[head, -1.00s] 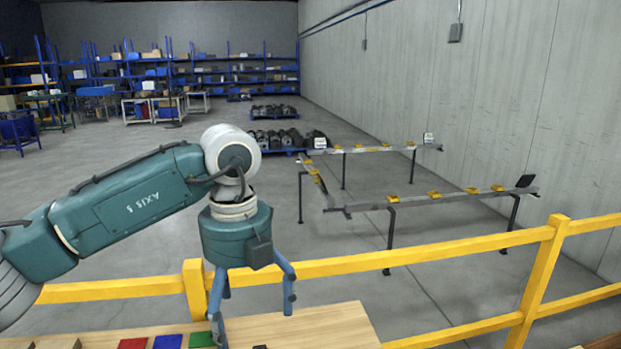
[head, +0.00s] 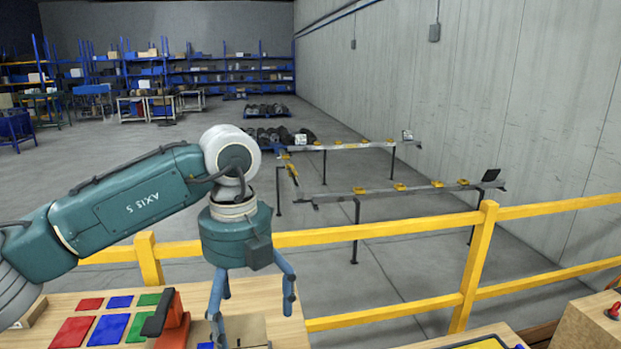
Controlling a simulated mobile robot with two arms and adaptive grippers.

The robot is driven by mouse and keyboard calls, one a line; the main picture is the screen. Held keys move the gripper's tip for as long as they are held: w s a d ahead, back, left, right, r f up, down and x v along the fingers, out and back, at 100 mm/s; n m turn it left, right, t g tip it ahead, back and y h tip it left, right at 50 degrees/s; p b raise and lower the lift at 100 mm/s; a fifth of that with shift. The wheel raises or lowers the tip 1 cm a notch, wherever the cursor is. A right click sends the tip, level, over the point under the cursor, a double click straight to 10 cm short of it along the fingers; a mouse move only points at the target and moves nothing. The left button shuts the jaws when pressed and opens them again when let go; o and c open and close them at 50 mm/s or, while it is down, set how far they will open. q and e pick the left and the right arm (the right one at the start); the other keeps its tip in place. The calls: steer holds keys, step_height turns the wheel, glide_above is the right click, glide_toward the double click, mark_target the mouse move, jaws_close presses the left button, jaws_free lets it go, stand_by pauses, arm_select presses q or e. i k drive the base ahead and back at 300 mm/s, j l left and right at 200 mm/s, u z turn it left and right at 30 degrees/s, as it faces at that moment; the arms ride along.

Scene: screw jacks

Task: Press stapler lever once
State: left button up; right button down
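A red and black object that looks like the stapler (head: 172,322) stands on the wooden table, with a black slanted part on its left and a red part on its right. Its lower end is cut off by the frame's bottom edge. My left gripper (head: 252,308) hangs downward just right of it, with its blue fingers spread wide and nothing between them. The gripper appears apart from the stapler; its exact height above the table is hard to tell. My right gripper is not in view.
Red, blue and green flat squares (head: 112,328) lie on the wooden table (head: 60,302) at left. A yellow rail (head: 380,229) runs behind it. A wooden box (head: 592,322) with a red knob (head: 613,284) stands at right. Beyond the rail is a conveyor-like frame (head: 390,190).

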mark_target(153, 326)
steer(key=k+l, duration=0.15)
steer(key=l, duration=0.15)
steer(key=k+l, duration=0.1)
steer(key=l, duration=0.25)
steer(key=k+l, duration=0.15)
steer(key=l, duration=0.15)
steer(key=k+l, duration=0.15)
steer(key=l, duration=0.15)
